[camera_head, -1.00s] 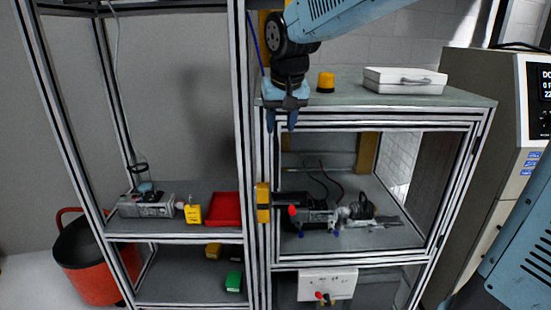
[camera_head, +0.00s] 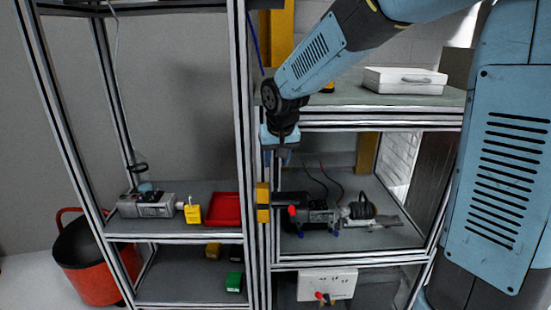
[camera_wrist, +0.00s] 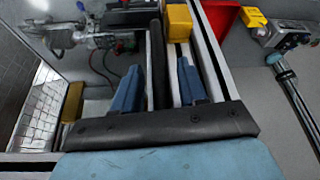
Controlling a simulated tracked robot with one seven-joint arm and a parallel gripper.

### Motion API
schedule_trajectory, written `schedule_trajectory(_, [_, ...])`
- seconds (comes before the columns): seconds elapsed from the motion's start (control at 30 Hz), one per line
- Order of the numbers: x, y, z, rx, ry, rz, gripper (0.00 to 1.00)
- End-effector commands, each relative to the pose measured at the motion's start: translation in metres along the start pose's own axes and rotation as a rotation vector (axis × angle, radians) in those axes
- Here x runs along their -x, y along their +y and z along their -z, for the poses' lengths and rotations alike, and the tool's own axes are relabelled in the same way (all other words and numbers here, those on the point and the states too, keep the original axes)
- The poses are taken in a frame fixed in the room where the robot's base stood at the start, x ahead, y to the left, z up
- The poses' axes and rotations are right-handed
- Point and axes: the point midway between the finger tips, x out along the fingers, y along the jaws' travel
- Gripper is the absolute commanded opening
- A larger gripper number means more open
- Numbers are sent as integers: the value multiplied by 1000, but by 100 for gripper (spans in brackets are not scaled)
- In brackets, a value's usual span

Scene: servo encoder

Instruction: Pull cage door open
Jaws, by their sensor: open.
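The cage (camera_head: 448,200) stands at right under the bench top, its front framed in aluminium profile. The door's left upright (camera_head: 270,225) is beside the shelf post, near a yellow block (camera_head: 263,203). My gripper (camera_head: 278,158) is open and points down in front of the door's upper left corner. In the wrist view, the two blue fingers of my gripper (camera_wrist: 158,66) are apart, with a dark vertical bar (camera_wrist: 156,45) and pale profile showing between them. I cannot tell whether the fingers touch it. The yellow block (camera_wrist: 179,20) is beyond the fingertips.
Inside the cage is a motor rig (camera_head: 345,215) with cables. A white case (camera_head: 405,80) lies on the bench top (camera_head: 350,98). The open shelf at left holds a red tray (camera_head: 223,209) and a yellow padlock (camera_head: 192,211). A red bucket (camera_head: 85,265) stands on the floor.

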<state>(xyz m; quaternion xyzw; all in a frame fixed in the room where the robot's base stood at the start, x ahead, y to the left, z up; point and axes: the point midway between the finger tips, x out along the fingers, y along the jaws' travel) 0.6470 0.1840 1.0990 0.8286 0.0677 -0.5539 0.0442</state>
Motion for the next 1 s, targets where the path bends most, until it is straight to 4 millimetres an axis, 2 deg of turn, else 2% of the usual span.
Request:
schedule_trajectory(0.23, [0, 0, 0, 0, 0, 0, 40])
schedule_trajectory(0.67, [0, -1, 0, 1, 0, 0, 0])
schedule_trajectory(1.0, [0, -1, 0, 1, 0, 0, 0])
